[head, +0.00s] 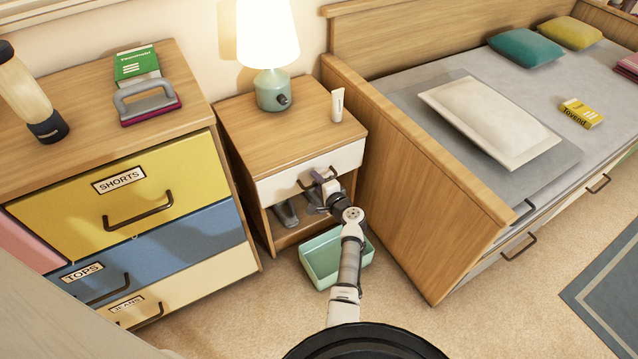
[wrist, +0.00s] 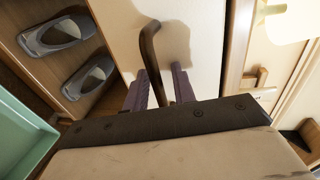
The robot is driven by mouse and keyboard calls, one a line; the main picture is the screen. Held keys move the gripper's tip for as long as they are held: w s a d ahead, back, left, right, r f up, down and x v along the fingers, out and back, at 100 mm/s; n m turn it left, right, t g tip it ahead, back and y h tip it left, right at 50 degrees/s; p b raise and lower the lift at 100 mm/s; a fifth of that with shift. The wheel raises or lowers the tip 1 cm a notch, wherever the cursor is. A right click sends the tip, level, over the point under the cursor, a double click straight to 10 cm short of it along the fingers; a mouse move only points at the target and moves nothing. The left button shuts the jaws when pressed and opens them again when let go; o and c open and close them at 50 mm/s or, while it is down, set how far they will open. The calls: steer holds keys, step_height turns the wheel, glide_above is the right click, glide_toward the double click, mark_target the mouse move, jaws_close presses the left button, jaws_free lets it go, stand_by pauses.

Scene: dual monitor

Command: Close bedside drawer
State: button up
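The bedside table (head: 277,137) stands between the dresser and the bed. Its white drawer front (head: 340,160) sits just under the tabletop; I cannot tell whether it is fully flush. The drawer has a dark bar handle (head: 309,183). My gripper (head: 322,193) is in front of the drawer at the handle. In the wrist view, the purple fingers of my gripper (wrist: 160,88) stand apart, with the handle (wrist: 149,48) between them. A gap shows to the right finger. The drawer front (wrist: 192,50) fills the middle of that view.
Grey shoes (head: 286,214) rest on the open shelf below the drawer. A green bin (head: 318,262) stands on the floor under my arm. A lamp (head: 272,90) and a white tube (head: 337,105) stand on top. The dresser (head: 190,100) and bed (head: 430,190) flank closely.

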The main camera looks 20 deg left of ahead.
steer(key=v, duration=1.3)
steer(key=shift+s+d+p, duration=0.2)
steer(key=shift+d+p, duration=0.1)
steer(key=shift+d, duration=0.05)
